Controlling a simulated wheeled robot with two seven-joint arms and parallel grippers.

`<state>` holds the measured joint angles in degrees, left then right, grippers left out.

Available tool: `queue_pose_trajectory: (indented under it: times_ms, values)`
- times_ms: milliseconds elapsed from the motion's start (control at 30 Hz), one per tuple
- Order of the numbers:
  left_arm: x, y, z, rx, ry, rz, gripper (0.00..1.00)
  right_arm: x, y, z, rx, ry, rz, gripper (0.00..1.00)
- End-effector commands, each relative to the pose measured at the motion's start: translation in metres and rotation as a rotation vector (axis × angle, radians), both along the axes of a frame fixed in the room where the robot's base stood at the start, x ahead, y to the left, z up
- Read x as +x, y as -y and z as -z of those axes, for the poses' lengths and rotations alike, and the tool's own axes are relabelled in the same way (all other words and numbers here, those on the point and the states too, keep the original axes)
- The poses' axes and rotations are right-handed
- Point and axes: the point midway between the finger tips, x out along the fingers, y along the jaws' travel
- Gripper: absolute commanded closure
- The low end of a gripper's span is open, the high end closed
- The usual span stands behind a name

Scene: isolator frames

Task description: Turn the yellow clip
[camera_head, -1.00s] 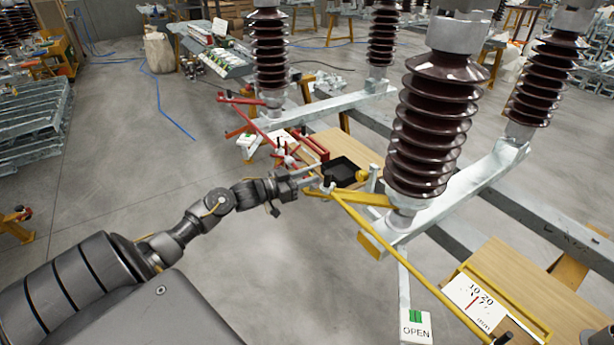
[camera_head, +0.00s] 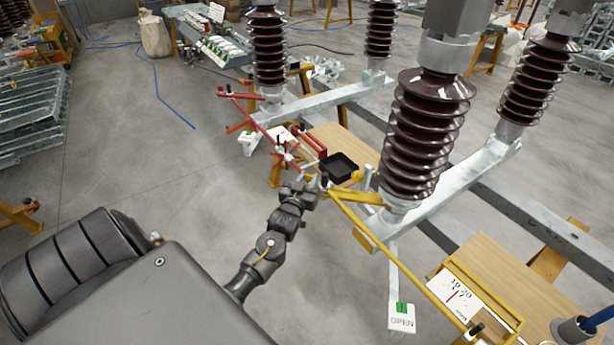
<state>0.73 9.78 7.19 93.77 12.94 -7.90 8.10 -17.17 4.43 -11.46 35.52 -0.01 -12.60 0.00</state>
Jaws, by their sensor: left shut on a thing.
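The yellow clip (camera_head: 335,193) is at the upper end of a long thin yellow rod, by a yellow arm under the large brown insulator. My left gripper (camera_head: 318,184) is at this end, shut on the clip, with its fingers pointing up and slightly right. The fingers and the black tray behind them make the exact grip hard to see. My right gripper is not in view.
A black tray (camera_head: 338,166) sits on a wooden board just behind the clip. Brown insulators (camera_head: 424,135) stand on grey beams to the right. A red linkage (camera_head: 262,130) is behind left. An OPEN sign (camera_head: 401,318) hangs below.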

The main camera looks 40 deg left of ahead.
Motion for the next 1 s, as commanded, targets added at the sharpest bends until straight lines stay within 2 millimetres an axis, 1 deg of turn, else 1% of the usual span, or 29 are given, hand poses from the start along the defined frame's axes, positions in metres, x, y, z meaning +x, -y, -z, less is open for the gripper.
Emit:
queue_pose_trajectory:
  times_ms: [100, 300, 867, 900, 1000]
  values:
    - [0.0007, 0.0019, -0.0013, -0.003, 0.003, -0.058, 0.94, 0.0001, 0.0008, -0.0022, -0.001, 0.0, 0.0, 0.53]
    - [0.001, 0.0025, -0.0009, -0.001, 0.002, -0.12, 0.94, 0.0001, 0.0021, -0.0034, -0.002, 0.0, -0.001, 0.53]
    - [0.0009, 0.002, -0.0011, 0.002, 0.004, -0.144, 0.94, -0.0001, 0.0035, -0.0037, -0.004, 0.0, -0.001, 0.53]
    - [0.0008, 0.0019, -0.0012, 0.002, 0.004, -0.144, 0.66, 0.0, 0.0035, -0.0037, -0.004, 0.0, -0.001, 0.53]
    - [0.0009, 0.002, -0.0011, 0.002, 0.004, -0.144, 0.53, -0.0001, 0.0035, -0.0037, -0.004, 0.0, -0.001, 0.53]
